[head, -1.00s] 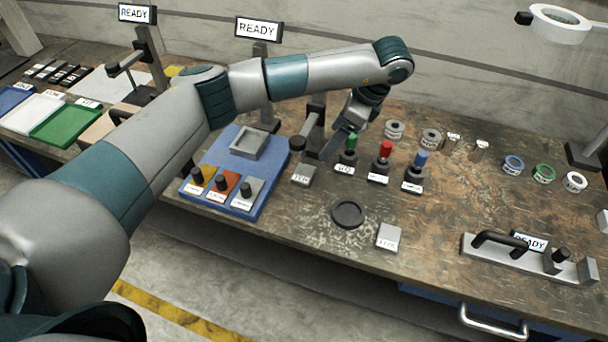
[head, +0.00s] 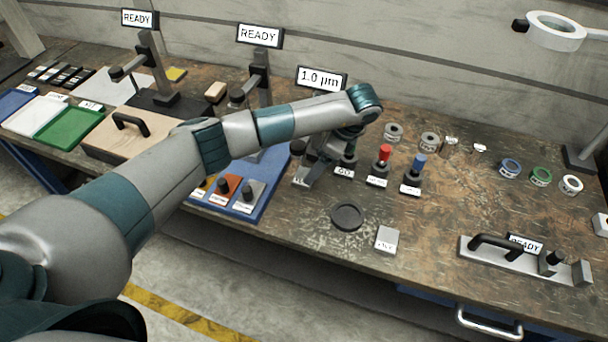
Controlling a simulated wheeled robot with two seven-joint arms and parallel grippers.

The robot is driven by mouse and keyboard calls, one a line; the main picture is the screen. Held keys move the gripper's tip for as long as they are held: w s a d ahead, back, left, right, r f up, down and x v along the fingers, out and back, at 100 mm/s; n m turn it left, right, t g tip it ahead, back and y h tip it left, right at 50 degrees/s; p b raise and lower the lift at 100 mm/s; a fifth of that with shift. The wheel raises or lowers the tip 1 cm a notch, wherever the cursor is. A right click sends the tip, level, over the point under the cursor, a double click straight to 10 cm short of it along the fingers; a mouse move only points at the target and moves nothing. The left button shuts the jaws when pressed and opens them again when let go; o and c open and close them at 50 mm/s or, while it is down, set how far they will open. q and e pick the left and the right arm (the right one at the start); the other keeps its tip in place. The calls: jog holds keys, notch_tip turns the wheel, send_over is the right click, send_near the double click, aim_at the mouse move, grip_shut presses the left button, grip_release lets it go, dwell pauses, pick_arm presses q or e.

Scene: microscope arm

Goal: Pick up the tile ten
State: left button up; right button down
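A small grey tile (head: 300,182), its label partly covered and unreadable, lies on the bench right of the blue tray, below a dial stand. My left gripper (head: 308,178) reaches down at this tile, its fingers overlapping it in the picture. I cannot tell whether the fingers touch it or how far apart they are. Another grey tile (head: 387,239) lies nearer the front edge; its label is too small to read. My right gripper is not in view.
Green, red (head: 385,153) and blue (head: 419,162) knobbed pieces stand just right of my gripper. A black round dish (head: 347,217) lies in front. A blue tray (head: 262,201) with knobbed blocks is left. A display (head: 321,79) reads 1.0 µm.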

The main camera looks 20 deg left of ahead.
aim_at(304, 175)
pick_arm(q)
jog(key=shift+x, duration=1.1)
jog(key=shift+w+a+f+p, duration=0.1)
jog(key=shift+a+f+p, duration=0.4)
jog(key=shift+p, duration=0.55)
jog(key=p+x, duration=0.1)
jog(key=x, duration=0.2)
jog(key=shift+w+f, duration=0.1)
jog(key=shift+f, duration=0.35)
jog(key=c, duration=1.8)
jog(key=shift+w, duration=0.1)
jog(key=shift+w+a+r, duration=0.1)
jog(key=shift+a+r, duration=0.1)
jog(key=shift+r, duration=0.05)
